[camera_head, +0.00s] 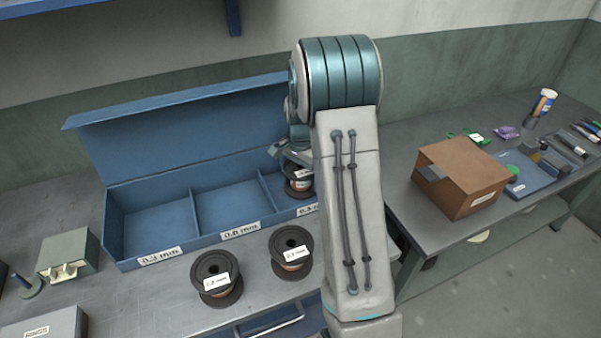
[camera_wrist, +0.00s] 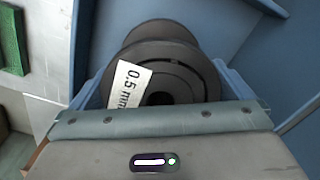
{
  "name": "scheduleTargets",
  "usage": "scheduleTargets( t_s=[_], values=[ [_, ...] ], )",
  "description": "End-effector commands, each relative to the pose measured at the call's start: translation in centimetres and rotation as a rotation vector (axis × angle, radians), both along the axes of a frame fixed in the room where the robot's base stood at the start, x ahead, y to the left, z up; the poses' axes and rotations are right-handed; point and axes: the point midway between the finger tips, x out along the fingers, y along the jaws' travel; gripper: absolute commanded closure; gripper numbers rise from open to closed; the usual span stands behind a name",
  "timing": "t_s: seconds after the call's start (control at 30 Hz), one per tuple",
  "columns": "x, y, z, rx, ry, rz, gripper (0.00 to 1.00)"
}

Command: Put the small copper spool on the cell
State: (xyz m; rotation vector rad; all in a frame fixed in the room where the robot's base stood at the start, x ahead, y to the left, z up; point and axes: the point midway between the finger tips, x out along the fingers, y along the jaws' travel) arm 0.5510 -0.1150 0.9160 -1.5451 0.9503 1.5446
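A dark-flanged copper spool (camera_head: 299,186) is at the right compartment of the open blue box (camera_head: 180,255), under my gripper. In the wrist view the spool (camera_wrist: 180,75) shows a white label reading 0.5 mm. My gripper (camera_wrist: 165,90) has a blue finger against each side of its flange and appears shut on it. I cannot tell whether the spool touches the compartment floor. Two more copper spools stand on the table in front of the box, one left (camera_head: 217,292) and one right (camera_head: 291,264). My arm hides the box's right end.
The left compartment (camera_head: 150,228) and middle compartment (camera_head: 225,207) are empty, with labelled front edges. The raised lid (camera_head: 185,125) stands behind. A grey-green block (camera_head: 68,255) is at left. A brown cardboard box (camera_head: 460,180) and blue tray (camera_head: 535,183) sit on the right-hand table.

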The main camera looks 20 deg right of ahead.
Motion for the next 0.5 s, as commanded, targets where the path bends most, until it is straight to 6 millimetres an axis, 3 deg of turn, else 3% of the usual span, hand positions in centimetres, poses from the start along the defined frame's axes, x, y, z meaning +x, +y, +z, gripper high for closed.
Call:
scheduleTargets(
  t_s=[0.27, 0.5],
  values=[
    [0.1, 0.0, 1.6, -0.001, -0.004, 0.000, 0.00],
    [0.1, 0.0, 6.8, -0.001, -0.006, 0.000, 0.00]
  ],
)
